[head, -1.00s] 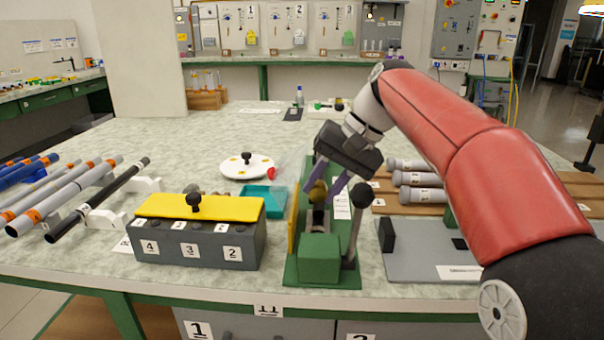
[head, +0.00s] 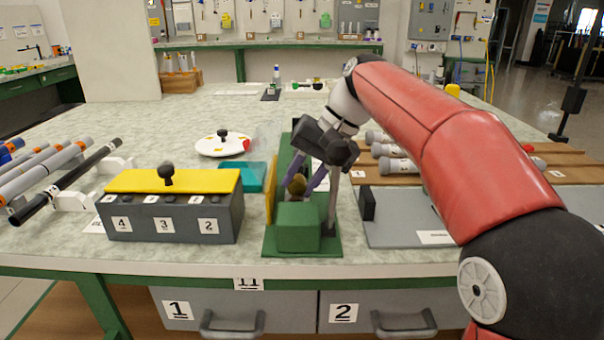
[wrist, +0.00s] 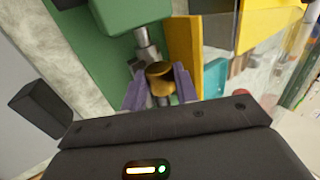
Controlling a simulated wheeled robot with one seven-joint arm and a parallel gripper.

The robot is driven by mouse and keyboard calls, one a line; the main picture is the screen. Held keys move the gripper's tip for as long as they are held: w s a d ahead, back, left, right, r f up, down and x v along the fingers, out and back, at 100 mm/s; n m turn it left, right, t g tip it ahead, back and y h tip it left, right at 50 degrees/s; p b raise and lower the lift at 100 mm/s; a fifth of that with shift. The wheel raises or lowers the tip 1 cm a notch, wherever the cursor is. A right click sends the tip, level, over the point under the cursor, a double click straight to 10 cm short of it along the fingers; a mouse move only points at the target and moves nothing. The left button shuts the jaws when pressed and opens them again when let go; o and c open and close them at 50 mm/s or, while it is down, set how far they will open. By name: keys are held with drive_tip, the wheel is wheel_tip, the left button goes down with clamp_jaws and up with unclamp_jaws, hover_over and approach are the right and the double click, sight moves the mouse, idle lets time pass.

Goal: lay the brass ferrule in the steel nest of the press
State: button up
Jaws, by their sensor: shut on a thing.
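The brass ferrule (wrist: 160,77) is between the two purple fingers of my gripper (wrist: 160,90) in the wrist view. My gripper (head: 307,180) is shut on it, low over the green press (head: 298,228) in the head view, where the ferrule (head: 297,185) also shows. The ferrule is just behind the press's green block, close to a steel rod (wrist: 148,45) that comes out of the block. Grey steel parts show beside and below the ferrule, but the nest is mostly hidden. I cannot tell whether the ferrule touches it.
A yellow plate (wrist: 184,55) stands along one side of the press, and a lever (head: 332,205) stands on the other. A grey box with a yellow lid (head: 172,182) is to the left. A grey plate with a black block (head: 367,204) is to the right.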

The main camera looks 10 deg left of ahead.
sight(303, 191)
drive_tip(key=shift+f, duration=0.4)
drive_tip(key=shift+f+b, duration=0.3)
drive_tip(key=shift+f, duration=0.1)
drive_tip(key=shift+s+d+f+b, duration=0.1)
drive_tip(key=shift+f+b, duration=0.2)
drive_tip(key=shift+f, duration=0.4)
drive_tip(key=o, duration=0.7)
drive_tip(key=shift+o, duration=0.6)
drive_tip(key=s+p+v, duration=0.1)
drive_tip(key=p+v, duration=0.1)
drive_tip(key=v, duration=0.7)
drive_tip(key=shift+w+a+r, duration=0.25)
drive_tip(key=shift+w+r, duration=0.1)
drive_tip(key=shift+r, duration=0.05)
